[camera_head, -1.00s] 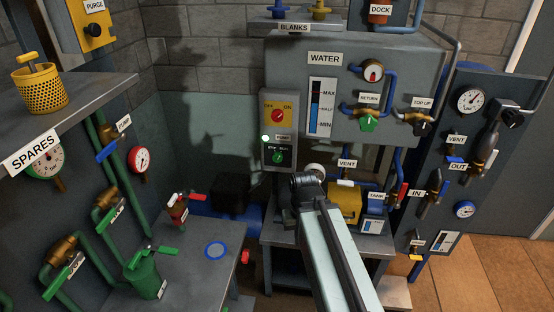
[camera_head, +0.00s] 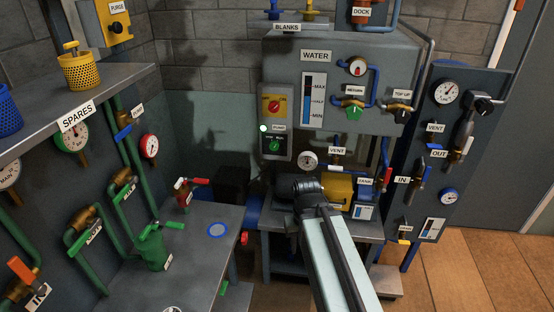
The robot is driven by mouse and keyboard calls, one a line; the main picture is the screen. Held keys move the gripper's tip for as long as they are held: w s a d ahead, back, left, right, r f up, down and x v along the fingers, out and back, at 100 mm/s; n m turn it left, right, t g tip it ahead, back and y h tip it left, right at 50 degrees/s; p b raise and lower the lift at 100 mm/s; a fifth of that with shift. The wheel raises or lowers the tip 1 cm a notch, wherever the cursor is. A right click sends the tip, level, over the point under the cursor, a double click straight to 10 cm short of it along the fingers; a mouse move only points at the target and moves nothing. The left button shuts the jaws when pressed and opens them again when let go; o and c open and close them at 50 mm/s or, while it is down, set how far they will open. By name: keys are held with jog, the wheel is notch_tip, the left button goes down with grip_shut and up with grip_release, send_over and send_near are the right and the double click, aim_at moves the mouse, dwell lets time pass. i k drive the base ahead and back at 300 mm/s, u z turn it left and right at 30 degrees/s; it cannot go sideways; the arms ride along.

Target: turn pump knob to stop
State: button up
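The pump control box (camera_head: 290,150) is a grey panel with a yellow plate and red OFF/ON knob (camera_head: 274,106) above, and a green knob (camera_head: 274,146) on a dark plate below. A PUMP label (camera_head: 279,128) sits between them, with a lit pale green lamp (camera_head: 263,128) at its left. The lower plate's lettering is too small to read surely. My gripper (camera_head: 300,184) is at the dark end of my arm, below and right of the green knob in the picture, and looks apart from it. Its fingers cannot be made out.
The WATER tank (camera_head: 375,65) stands right of the box, with a yellow pump (camera_head: 338,190) and a gauge (camera_head: 308,160) below. A spares shelf (camera_head: 105,90) and a bench (camera_head: 190,245) with a green valve can (camera_head: 150,249) are at left.

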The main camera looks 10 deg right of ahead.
aim_at(275, 145)
jog(key=u, duration=3.1)
jog(key=k, duration=1.35)
jog(key=z, duration=0.85)
jog(key=i, duration=1.55)
jog(key=u, duration=0.05)
